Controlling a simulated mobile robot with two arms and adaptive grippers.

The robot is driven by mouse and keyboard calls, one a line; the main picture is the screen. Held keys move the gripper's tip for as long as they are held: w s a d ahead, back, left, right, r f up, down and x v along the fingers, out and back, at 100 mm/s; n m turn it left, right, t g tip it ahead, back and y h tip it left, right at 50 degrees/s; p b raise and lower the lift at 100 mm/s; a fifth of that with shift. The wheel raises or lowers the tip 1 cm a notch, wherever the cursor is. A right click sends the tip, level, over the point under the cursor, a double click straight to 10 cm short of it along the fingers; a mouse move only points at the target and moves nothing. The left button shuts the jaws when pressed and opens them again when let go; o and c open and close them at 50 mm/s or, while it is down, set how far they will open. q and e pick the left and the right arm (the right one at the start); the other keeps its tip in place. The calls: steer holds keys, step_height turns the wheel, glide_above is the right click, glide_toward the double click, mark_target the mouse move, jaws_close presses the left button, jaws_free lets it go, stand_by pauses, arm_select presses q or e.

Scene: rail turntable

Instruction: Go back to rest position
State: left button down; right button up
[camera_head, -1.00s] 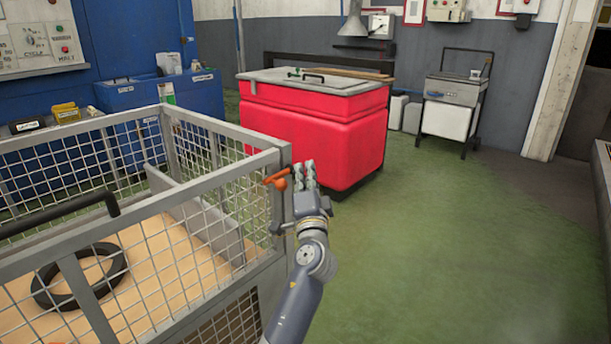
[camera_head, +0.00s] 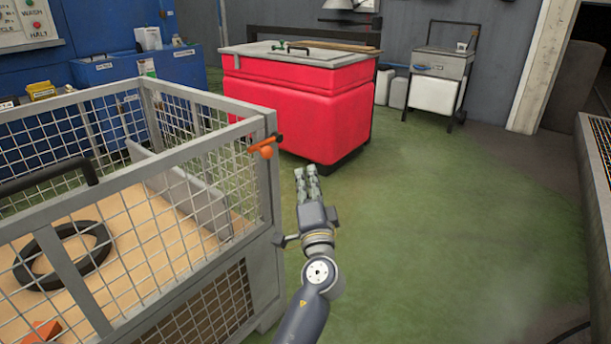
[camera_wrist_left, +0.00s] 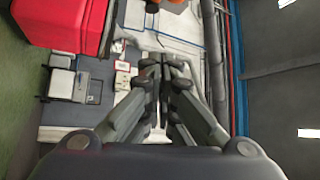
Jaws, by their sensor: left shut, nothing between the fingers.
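My left gripper (camera_head: 306,184) is in the head view, raised over the green floor just right of the mesh cage's corner. Its fingers are together with nothing between them. In the left wrist view the fingers (camera_wrist_left: 163,72) also show closed and empty. The orange latch handle (camera_head: 263,146) on the cage's corner post is up and left of the gripper, apart from it. My right gripper is in neither view.
The grey mesh cage (camera_head: 205,143) stands close on the left, with a black ring (camera_head: 62,255) inside. A red bin (camera_head: 297,107) stands ahead, a grey cart (camera_head: 440,65) behind it. Green floor (camera_head: 440,220) is free on the right. A grated edge (camera_head: 598,145) lies far right.

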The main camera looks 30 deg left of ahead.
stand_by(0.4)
